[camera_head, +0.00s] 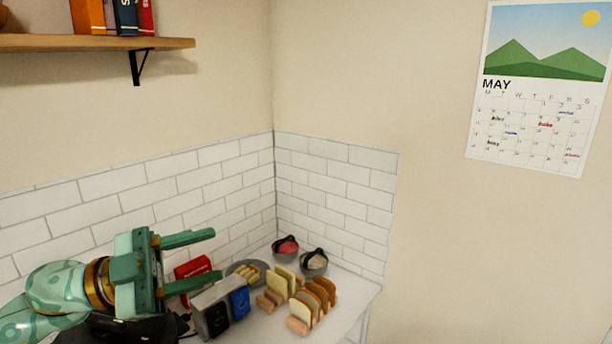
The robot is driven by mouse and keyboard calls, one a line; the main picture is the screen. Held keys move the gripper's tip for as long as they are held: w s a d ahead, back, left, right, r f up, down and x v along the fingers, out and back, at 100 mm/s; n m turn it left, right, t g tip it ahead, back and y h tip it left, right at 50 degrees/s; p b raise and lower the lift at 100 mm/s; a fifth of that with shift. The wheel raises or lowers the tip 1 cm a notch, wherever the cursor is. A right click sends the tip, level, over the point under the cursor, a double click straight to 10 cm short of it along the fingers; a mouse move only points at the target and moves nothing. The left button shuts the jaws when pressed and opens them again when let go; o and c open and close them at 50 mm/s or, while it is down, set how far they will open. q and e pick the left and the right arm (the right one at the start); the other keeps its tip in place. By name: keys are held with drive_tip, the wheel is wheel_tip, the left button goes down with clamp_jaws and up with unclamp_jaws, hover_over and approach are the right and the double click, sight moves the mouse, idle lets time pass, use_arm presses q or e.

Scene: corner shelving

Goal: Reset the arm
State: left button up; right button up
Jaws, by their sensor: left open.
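My left arm comes in from the lower left in the head view. Its green gripper (203,260) is open, with its two fingers apart and pointing right. The gripper is over the left part of the white counter (262,327), close to a red box (193,268) and a grey box-shaped item (210,310). I cannot tell whether the lower finger touches either of them. My right gripper is not in view.
Bread slices stand in wooden racks (298,326). Behind are a plate of food (247,271) and two bowls (286,249), (314,262). A blue item (239,303) stands beside the grey one. A shelf (100,43) with books juts out upper left. A calendar (541,85) hangs right.

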use_arm(q)
drive_tip(key=a+f+n+t+y, duration=0.4)
drive_tip(key=f+n+t+y, duration=0.2)
drive_tip(key=f+n+y, duration=0.3)
drive_tip(key=a+f+n+t+y, duration=0.4)
drive_tip(key=f+n+t+y, duration=0.25)
drive_tip(key=f+y, duration=0.3)
drive_tip(key=s+a+f+g+y, duration=0.3)
drive_tip(key=s+a+f+g, duration=0.15)
drive_tip(key=s+f, duration=0.3)
drive_tip(key=s+a+f+g+y, duration=0.3)
drive_tip(key=s+f+g, duration=0.3)
drive_tip(key=s, duration=0.3)
drive_tip(key=s+d+f+n+g+h+b, duration=0.2)
drive_tip(key=f+b, duration=0.5)
drive_tip(key=f, duration=1.4)
drive_tip(key=s+d+f+m+g+h+b, duration=0.2)
drive_tip(key=f+b, duration=0.5)
drive_tip(key=f, duration=1.3)
drive_tip(key=s+d+f+n+g+b, duration=0.1)
drive_tip(key=s+f+n+b, duration=0.3)
drive_tip(key=s+f+b, duration=0.6)
drive_tip(key=s+f+h, duration=0.1)
drive_tip(key=s+f, duration=0.8)
drive_tip(key=f, duration=0.6)
drive_tip(key=shift+s+g, duration=0.2)
drive_tip(key=shift+g, duration=0.2)
